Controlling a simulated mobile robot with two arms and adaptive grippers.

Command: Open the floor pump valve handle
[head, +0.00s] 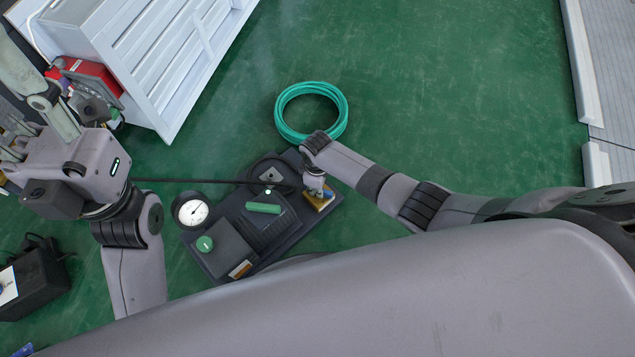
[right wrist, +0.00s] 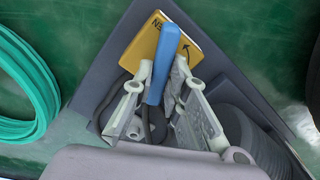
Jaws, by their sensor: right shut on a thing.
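The floor pump (head: 285,235) is a dark grey base on the green floor, with a round white gauge (head: 193,211) at its left. Its valve handle (right wrist: 160,62) is a blue lever in front of a yellow plate (right wrist: 178,35) with an arrow and lettering, which also shows in the head view (head: 322,202). In the head view the right gripper (head: 315,187) is small over the pump's right end. My left gripper (head: 32,112) is open, far from the pump.
A coiled green hose (head: 311,87) lies behind the pump. A white slatted crate (head: 165,60) stands at the upper left, beside a red box (head: 92,78). A black box (head: 35,280) is at lower left. Green floor on the right is clear.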

